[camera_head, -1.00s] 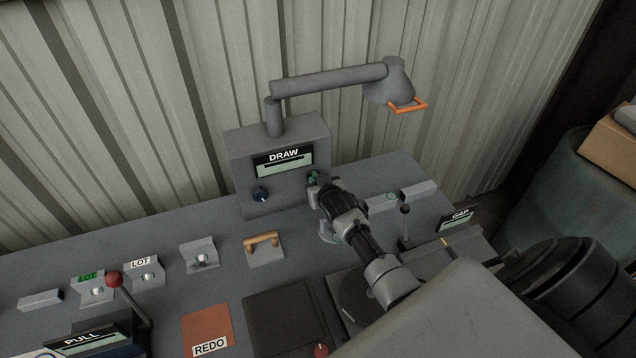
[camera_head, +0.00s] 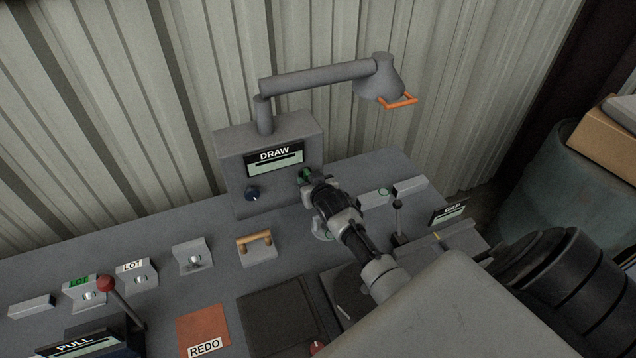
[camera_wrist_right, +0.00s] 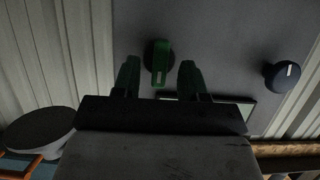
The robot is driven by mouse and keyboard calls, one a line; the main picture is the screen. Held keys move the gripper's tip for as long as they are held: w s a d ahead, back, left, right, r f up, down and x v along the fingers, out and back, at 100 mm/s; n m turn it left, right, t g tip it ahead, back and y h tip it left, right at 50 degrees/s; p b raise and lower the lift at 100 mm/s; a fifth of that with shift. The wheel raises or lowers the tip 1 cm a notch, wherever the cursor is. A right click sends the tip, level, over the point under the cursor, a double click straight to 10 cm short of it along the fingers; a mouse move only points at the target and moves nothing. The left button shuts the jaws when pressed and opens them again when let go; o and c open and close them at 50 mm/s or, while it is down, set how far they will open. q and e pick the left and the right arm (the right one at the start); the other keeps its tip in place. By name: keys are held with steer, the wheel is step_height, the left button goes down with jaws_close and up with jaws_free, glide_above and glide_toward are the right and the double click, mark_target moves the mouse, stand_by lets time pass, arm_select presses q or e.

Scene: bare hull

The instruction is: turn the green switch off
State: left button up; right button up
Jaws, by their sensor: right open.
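The green switch is a rotary knob (camera_head: 305,174) on the front of the grey box labelled DRAW (camera_head: 232,165). In the right wrist view the green knob (camera_wrist_right: 160,62) points up and down in the picture, on a dark round base. My right gripper (camera_head: 312,183) is in front of it and partly covers it in the head view. In the right wrist view its two fingers (camera_wrist_right: 158,79) are open, one on each side of the knob's lower end, with gaps on both sides. No contact shows. My left gripper is not in view.
A dark blue knob (camera_head: 253,193) sits left of the green one on the same box. A lamp-like arm (camera_head: 318,77) with an orange handle (camera_head: 398,101) rises above. A black-knobbed lever (camera_head: 398,206) stands right of my right arm. Corrugated wall is behind.

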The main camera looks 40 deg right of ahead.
steer(key=b+v, duration=0.1)
steer(key=v, duration=0.8)
steer(key=shift+s+b, duration=0.35)
steer(key=shift+s, duration=0.05)
steer(key=shift+a+r, duration=0.1)
